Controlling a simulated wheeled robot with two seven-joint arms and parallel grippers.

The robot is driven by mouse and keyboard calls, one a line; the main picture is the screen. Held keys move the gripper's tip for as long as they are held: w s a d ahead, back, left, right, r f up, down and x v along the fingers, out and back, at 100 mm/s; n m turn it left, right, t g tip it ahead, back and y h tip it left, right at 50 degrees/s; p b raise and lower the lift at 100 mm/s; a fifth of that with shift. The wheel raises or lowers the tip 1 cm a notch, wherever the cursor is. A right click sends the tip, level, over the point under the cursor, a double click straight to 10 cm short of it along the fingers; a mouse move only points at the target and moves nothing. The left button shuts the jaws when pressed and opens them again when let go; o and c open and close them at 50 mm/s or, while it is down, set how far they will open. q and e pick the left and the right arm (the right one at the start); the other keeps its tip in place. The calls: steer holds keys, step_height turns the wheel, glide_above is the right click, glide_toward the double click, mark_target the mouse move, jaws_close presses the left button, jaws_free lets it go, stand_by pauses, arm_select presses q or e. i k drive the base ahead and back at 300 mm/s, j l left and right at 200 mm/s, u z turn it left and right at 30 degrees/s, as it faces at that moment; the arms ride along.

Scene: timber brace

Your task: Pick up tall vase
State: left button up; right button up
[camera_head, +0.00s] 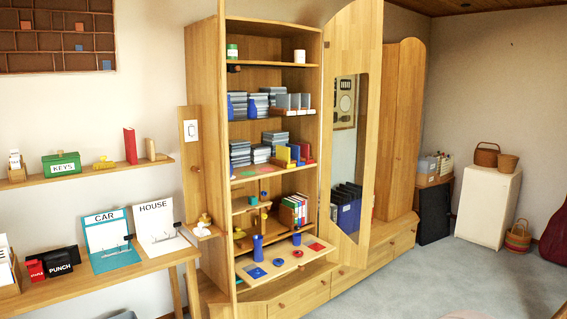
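A tall, dark blue upright piece that looks like the tall vase (258,248) stands at the left end of the pulled-out board (285,262) low in the open wooden cabinet. A shorter blue piece (297,238) stands to its right on the same board. I cannot tell for sure which piece is the tall vase at this size. Neither of my grippers is in view.
The cabinet's mirrored door (345,150) stands open on the right. Flat coloured squares and small pieces lie on the board. A desk (110,285) with CAR and HOUSE clipboards is at the left. Grey carpet (450,275) is clear at the right.

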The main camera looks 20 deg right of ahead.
mark_target(258, 240)
steer(key=i+l+z, duration=0.1)
steer(key=i+l, duration=0.15)
steer(key=i, duration=0.2)
steer(key=i+l+z, duration=0.15)
steer(key=i, duration=0.3)
steer(key=i+l+z, duration=0.1)
steer(key=i+l, duration=0.15)
steer(key=i, duration=0.2)
steer(key=i+l+z, duration=0.1)
steer(key=i, duration=0.4)
